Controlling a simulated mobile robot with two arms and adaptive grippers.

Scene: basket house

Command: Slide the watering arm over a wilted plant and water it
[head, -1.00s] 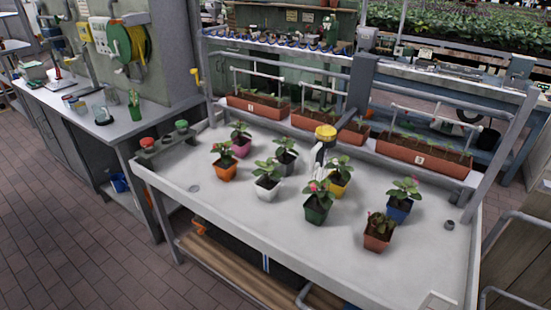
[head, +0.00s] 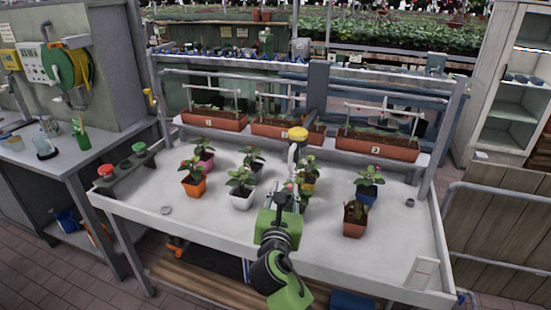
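The watering arm (head: 293,155) is white with a yellow knob on top and stands at the back middle of the white table (head: 210,232), pointing toward me. A terracotta pot with a drooping, brownish plant (head: 355,219) stands right of my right gripper and looks wilted. My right gripper (head: 289,190) reaches in from the bottom, near the front end of the watering arm. Its fingers are small and overlap the plants and the arm, so contact and opening are unclear. It partly hides the dark green pot and the yellow pot (head: 309,182). My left gripper is out of view.
Orange (head: 194,187), white (head: 241,200), pink and grey pots stand left of my gripper; a blue pot (head: 367,193) stands at right. Long planters (head: 377,147) line the back.

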